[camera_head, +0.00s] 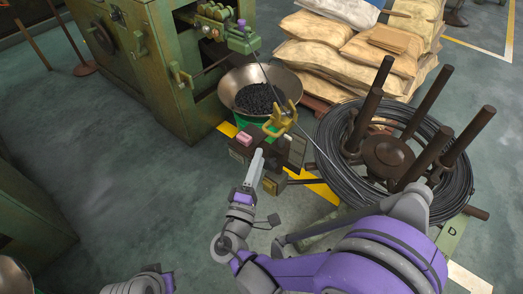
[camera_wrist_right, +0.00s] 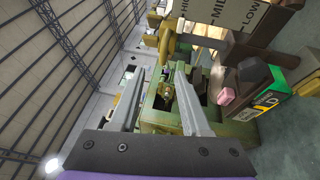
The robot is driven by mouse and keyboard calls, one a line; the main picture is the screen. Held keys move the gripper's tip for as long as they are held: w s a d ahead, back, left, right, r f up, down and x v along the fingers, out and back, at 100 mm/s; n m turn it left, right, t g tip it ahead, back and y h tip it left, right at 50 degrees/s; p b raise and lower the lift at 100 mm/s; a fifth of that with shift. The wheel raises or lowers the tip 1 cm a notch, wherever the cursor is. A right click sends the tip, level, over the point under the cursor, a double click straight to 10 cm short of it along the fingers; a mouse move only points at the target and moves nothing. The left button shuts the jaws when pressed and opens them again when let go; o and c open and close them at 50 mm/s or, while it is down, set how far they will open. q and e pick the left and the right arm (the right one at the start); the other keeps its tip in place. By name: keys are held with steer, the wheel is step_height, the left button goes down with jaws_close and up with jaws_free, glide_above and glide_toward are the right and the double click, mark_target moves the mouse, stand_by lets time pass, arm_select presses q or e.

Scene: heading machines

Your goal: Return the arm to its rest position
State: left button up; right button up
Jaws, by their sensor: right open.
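My right gripper (camera_head: 257,160) points away from me in the middle of the head view. It is close to a dark control box (camera_head: 290,150) with a pink button (camera_head: 243,138); whether it touches the box cannot be told. In the right wrist view, the two grey fingers of the right gripper (camera_wrist_right: 159,72) stand apart with nothing between them. The pink button (camera_wrist_right: 228,97) shows to their right, under a plate marked MID and LOW (camera_wrist_right: 235,18). Part of my left arm shows at the bottom left of the head view; its gripper is out of sight.
A bowl of dark small parts (camera_head: 232,88) stands behind the box, beside a green machine (camera_head: 155,75). A wire coil on a stand with brown posts (camera_head: 335,150) is at the right. Stacked sacks (camera_head: 310,55) are behind. The floor (camera_head: 110,190) at left is clear.

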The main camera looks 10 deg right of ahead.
stand_by(0.5)
steer(key=s+d+f+m+g+y, duration=0.1)
steer(key=s+d+f+m+g, duration=0.25)
steer(key=d+g, duration=0.2)
steer(key=s+d+f+m+g, duration=0.3)
steer(key=s+d+f+g, duration=0.1)
steer(key=d, duration=0.3)
steer(key=s+a+f+m+g+y, duration=0.2)
steer(key=s+m+y, duration=0.15)
steer(key=s, duration=0.25)
steer(key=s+a+f+m+g+y, duration=0.1)
steer(key=s+a+m+g+y, duration=0.15)
steer(key=s+y, duration=0.35)
arm_select(q)
step_height(320, 180, up, 22)
steer(key=w+t+p, duration=0.1)
steer(key=p, duration=1.8)
steer(key=shift+w+r+p, duration=0.25)
steer(key=shift+w+p, duration=0.1)
arm_select(e)
step_height(320, 180, up, 22)
steer(key=w+t, duration=0.1)
steer(key=t, duration=0.1)
steer(key=shift+w+d+h, duration=0.15)
steer(key=shift+d+h, duration=0.05)
steer(key=shift+h, duration=0.25)
arm_select(q)
steer(key=shift+s, duration=0.15)
arm_select(e)
steer(key=shift+r, duration=0.1)
